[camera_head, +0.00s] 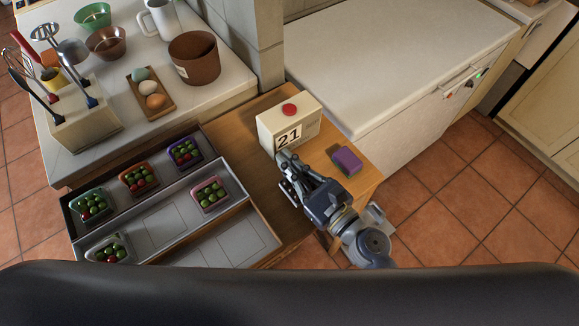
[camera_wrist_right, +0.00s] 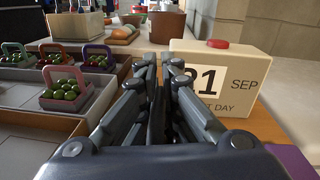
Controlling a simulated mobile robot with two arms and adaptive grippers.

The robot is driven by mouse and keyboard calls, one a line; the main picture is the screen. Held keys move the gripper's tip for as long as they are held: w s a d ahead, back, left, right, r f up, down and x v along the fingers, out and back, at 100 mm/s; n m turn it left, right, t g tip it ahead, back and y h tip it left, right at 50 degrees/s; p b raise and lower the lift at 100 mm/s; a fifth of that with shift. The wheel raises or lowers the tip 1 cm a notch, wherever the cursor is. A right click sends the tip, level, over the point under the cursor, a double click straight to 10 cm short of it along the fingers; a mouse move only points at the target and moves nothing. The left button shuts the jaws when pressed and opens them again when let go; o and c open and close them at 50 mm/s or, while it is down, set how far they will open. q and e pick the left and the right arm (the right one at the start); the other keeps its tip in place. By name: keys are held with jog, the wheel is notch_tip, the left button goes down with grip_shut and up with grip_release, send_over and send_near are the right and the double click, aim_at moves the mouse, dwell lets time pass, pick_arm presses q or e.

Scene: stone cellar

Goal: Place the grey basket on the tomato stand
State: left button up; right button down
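The grey basket (camera_head: 108,250) holds green and red tomatoes and sits at the front left of the grey tiered stand (camera_head: 182,220). Other baskets with tomatoes are on the stand: a green one (camera_head: 91,205), an orange one (camera_head: 139,179) and a purple one (camera_head: 184,153) in the back row, and a pink one (camera_head: 210,194) in the front row at right. My right gripper (camera_head: 284,160) is right of the stand, beside the calendar block. In the right wrist view its fingers (camera_wrist_right: 162,62) are close together with nothing seen held. My left gripper is not in view.
The calendar block (camera_head: 289,126) with a red button stands close to my right gripper. A purple box (camera_head: 347,160) lies to its right on the wooden table. Behind the stand, a counter holds an egg tray (camera_head: 151,95), bowls and a utensil holder (camera_head: 84,129).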

notch_tip(320, 180, down, 3)
jog(key=shift+f+b, duration=0.15)
jog(key=shift+b, duration=0.2)
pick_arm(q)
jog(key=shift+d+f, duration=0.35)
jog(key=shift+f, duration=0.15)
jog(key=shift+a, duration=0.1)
pick_arm(e)
jog(key=shift+f, duration=0.15)
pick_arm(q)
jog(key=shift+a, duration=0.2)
pick_arm(e)
jog(key=c, duration=1.8)
grip_release()
